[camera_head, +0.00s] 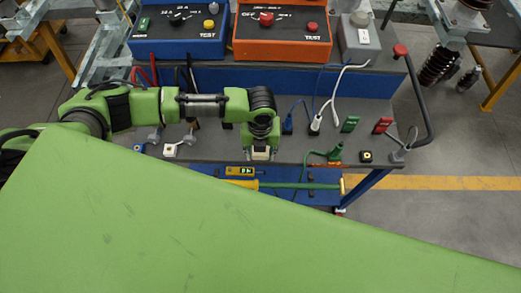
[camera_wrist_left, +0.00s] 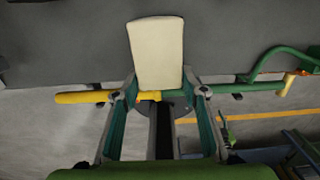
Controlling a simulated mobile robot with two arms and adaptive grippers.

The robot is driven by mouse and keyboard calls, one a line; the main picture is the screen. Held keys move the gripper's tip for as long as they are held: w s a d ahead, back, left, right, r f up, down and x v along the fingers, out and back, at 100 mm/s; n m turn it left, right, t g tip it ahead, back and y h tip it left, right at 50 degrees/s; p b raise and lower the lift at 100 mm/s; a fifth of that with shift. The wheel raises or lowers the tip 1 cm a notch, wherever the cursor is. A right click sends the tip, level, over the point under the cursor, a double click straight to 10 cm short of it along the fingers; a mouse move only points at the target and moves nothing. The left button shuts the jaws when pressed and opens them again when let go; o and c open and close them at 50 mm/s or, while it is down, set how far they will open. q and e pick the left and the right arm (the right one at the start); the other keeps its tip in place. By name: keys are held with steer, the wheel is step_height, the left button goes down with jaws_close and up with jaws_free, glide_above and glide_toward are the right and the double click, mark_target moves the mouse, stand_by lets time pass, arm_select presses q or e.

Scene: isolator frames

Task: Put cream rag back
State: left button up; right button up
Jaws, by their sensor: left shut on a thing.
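The cream rag (camera_head: 260,154) is a small, pale, folded-looking block at the end of my left gripper (camera_head: 260,144), over the front part of the grey bench top. In the left wrist view the cream rag (camera_wrist_left: 156,52) stands out beyond the fingertips, with its lower end between them. My left gripper (camera_wrist_left: 160,94) is shut on it there. The rag shows against the dark grey top; I cannot tell whether it touches the surface. My right gripper is in neither view.
Blue (camera_head: 178,32) and orange (camera_head: 283,32) test boxes stand at the back. Green (camera_head: 350,124) and red (camera_head: 382,125) pieces and cables lie to the right. A yellow-green rod (camera_head: 290,186) lies on the blue lower shelf (camera_head: 325,197). A dark curved handle (camera_head: 418,95) rises at the right edge.

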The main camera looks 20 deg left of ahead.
mark_target(261, 154)
arm_select(q)
steer(key=o, duration=1)
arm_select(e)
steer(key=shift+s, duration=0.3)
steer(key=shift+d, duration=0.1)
arm_select(q)
steer(key=shift+w+d+r, duration=0.1)
steer(key=shift+r, duration=0.35)
step_height(261, 154, up, 11)
steer(key=b, duration=0.2)
steer(key=shift+b, duration=0.4)
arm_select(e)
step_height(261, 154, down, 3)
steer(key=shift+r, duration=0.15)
